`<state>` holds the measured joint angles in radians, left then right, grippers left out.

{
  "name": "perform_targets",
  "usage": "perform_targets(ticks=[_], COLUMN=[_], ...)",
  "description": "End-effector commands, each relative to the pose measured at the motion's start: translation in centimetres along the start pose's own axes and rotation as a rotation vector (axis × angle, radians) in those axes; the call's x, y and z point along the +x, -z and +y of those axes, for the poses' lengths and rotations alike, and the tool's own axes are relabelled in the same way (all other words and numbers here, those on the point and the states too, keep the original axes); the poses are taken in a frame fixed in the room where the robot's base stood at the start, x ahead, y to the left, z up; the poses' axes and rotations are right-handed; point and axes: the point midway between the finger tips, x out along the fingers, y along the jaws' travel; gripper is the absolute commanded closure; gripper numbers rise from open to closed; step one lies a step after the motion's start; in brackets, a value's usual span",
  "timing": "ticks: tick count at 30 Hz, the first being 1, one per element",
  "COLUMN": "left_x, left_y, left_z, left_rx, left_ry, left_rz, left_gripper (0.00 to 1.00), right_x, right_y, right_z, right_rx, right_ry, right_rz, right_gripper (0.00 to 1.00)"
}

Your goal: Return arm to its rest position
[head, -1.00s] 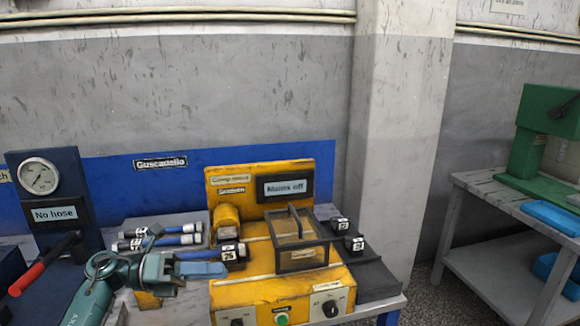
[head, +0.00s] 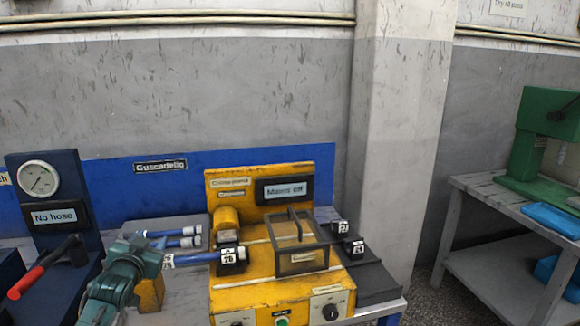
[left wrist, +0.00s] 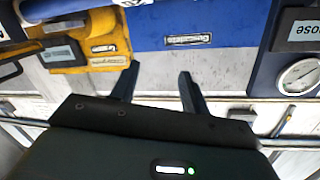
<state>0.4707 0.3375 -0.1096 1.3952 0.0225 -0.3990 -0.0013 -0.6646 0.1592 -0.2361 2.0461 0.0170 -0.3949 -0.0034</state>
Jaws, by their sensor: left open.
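My left gripper (head: 145,252) is at the lower left in the head view, left of the yellow test unit (head: 240,291). In the left wrist view the gripper (left wrist: 158,80) shows two dark fingers spread apart with nothing between them. A blue hose (head: 195,258) runs from behind the gripper to a black block (head: 231,260) marked 26. I cannot tell whether the gripper touches the hose. My right gripper is not in view.
More blue hoses (head: 172,238) lie behind the gripper. A gauge stand (head: 55,188) with a red-handled lever (head: 40,272) stands at left. A clear guard box (head: 301,257) sits on the yellow unit. A green press (head: 535,140) stands on the right table.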

Motion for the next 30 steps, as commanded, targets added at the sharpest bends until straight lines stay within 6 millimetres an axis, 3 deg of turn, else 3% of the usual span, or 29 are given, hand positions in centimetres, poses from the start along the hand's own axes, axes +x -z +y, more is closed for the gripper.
perform_targets(ticks=[1, 5, 8, 11, 15, 18, 22, 25, 30], left_x=[-1.1, -4.1, -7.5, -12.1, -20.5, -26.4, -32.4, -35.2, -36.9], left_y=[-1.9, -6.0, -9.4, -13.0, -17.4, -19.2, -20.1, -20.3, -20.3], left_z=[1.8, 5.7, 9.2, 13.1, 18.2, 21.0, 23.1, 23.8, 24.3], left_rx=[0.001, -0.001, -0.011, -0.032, -0.084, -0.130, -0.184, -0.212, -0.229], left_ry=[-0.027, -0.089, -0.147, -0.214, -0.311, -0.365, -0.410, -0.428, -0.439], left_rz=[-0.020, -0.065, -0.109, -0.162, -0.251, -0.312, -0.376, -0.407, -0.426], left_gripper=[0.55, 0.55, 0.55, 0.55, 0.55, 0.55, 0.55, 0.55, 0.55], right_x=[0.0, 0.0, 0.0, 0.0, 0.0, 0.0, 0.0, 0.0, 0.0], right_y=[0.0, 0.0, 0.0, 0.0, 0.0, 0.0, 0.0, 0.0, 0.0], right_z=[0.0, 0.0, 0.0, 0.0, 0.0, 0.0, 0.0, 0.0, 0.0], right_rx=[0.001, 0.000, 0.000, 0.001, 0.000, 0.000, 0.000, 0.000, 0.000], right_ry=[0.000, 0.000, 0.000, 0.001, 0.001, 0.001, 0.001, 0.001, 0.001], right_rz=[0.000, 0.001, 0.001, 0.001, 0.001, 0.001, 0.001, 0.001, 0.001], right_gripper=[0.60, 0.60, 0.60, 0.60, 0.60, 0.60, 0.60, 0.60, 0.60])
